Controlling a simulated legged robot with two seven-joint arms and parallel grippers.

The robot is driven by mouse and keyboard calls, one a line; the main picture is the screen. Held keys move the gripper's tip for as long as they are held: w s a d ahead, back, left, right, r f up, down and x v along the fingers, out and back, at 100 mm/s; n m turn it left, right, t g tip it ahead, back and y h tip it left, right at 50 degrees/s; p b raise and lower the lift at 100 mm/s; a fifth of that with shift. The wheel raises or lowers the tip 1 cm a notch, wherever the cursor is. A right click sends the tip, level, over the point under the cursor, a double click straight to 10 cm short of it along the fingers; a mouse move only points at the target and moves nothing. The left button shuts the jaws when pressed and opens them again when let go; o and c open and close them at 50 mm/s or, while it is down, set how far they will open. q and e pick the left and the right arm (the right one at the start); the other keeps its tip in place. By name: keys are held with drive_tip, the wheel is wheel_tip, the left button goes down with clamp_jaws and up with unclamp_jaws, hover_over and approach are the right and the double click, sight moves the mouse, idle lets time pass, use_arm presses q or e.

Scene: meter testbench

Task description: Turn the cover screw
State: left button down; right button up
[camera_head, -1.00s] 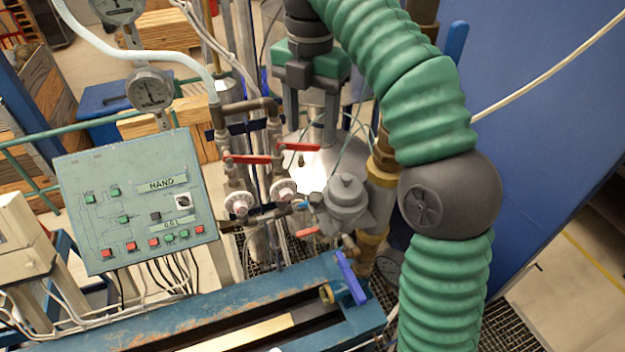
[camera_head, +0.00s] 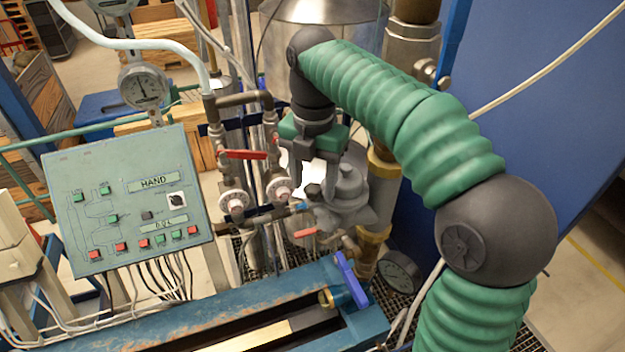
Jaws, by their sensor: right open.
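My right gripper (camera_head: 311,170) comes in from the right on a green ribbed arm and points down. My left gripper is out of view.
A control panel (camera_head: 125,200) stands at the left. Red-handled valves (camera_head: 242,154) and white handwheels (camera_head: 279,189) are left of the meter. A brass-jointed pipe (camera_head: 377,210) rises close on the right. A blue bench (camera_head: 200,318) with a blue lever (camera_head: 350,280) lies in front.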

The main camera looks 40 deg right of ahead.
drive_tip(key=shift+d, duration=0.15)
clamp_jaws()
idle(0.4)
drive_tip(key=m+p, duration=0.1)
drive_tip(key=m, duration=0.2)
drive_tip(key=shift+r+m, duration=0.1)
drive_tip(key=shift+m, duration=0.3)
drive_tip(key=m+p, duration=0.1)
drive_tip(key=m, duration=0.4)
drive_tip(key=shift+p, duration=0.3)
drive_tip(key=m+p, duration=0.1)
drive_tip(key=m, duration=0.8)
drive_tip(key=shift+p, duration=0.35)
drive_tip(key=shift+r+m, duration=0.1)
drive_tip(key=shift+m, duration=0.2)
